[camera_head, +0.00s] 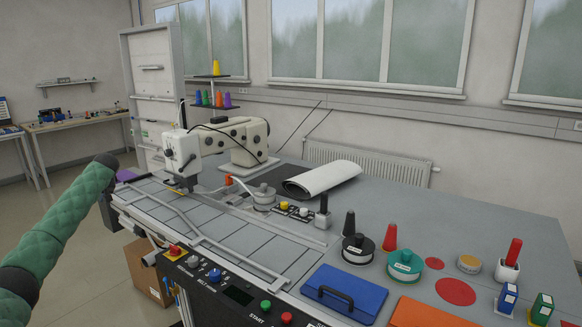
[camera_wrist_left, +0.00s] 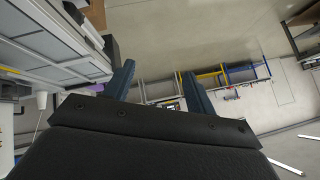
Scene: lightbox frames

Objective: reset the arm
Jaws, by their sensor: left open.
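My left arm (camera_head: 62,222), in a green quilted sleeve, comes in from the left in the head view. It reaches up beside the left end of the sewing table (camera_head: 240,240), and its dark end stands over the floor side. In the left wrist view my left gripper (camera_wrist_left: 158,84) has its two dark blue fingers spread apart. Nothing is between them except the far-off floor and a shelf or rack. My right gripper is in neither view.
A white sewing machine (camera_head: 237,140) stands on the table. A control panel (camera_head: 235,293) runs along the front edge. A cardboard box (camera_head: 145,268) is on the floor below.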

